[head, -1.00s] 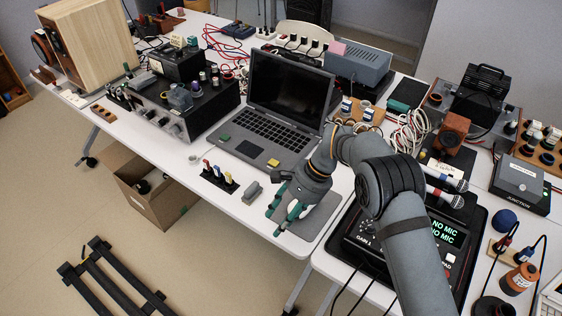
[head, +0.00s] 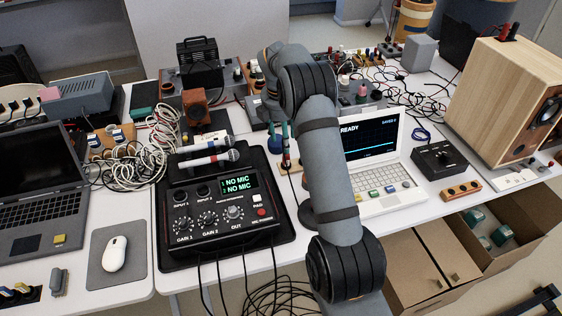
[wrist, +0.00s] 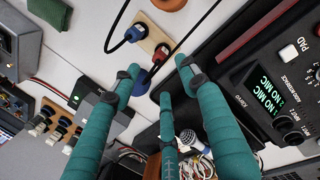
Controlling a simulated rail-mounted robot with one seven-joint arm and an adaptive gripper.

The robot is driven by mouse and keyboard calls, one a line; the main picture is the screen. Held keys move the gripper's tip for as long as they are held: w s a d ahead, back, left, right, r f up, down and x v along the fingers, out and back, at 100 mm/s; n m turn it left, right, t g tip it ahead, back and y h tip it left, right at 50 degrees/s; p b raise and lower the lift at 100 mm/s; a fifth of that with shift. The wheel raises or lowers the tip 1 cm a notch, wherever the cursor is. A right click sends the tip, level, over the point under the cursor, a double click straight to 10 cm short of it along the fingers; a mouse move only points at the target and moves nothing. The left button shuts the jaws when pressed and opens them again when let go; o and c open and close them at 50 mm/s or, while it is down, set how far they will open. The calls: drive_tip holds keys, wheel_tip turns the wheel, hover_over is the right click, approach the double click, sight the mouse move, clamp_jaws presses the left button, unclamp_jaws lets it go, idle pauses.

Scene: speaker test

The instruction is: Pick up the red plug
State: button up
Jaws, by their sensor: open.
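A pale wooden board (wrist: 149,38) holds two plugs with cables in the wrist view. One plug (wrist: 133,34) looks blue. In the head view the board (head: 290,165) shows beside the audio interface, partly hidden by my arm. My gripper (wrist: 158,76) is open, its teal fingers spread and nothing between them. It also shows in the head view (head: 286,131), above the board's far end. The fingertips appear near the red plug in the picture; contact cannot be told.
The black audio interface (head: 182,255) stands left of my arm, with two microphones (head: 208,160) behind it. A white laptop (head: 385,195) stands to the right. The junction box (wrist: 101,105) is beside the fingers. Cables lie around the board.

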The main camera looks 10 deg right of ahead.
sight(286, 160)
drive_tip(key=f, duration=0.3)
drive_tip(key=w+f, duration=0.1)
drive_tip(key=f, duration=0.2)
drive_tip(key=d+f, duration=0.1)
drive_tip(key=f, duration=0.2)
drive_tip(key=shift+w+p, duration=0.2)
drive_tip(key=shift+p, duration=0.2)
drive_tip(key=shift+c, duration=1.4)
drive_tip(key=c, duration=0.7)
drive_tip(key=shift+r, duration=0.1)
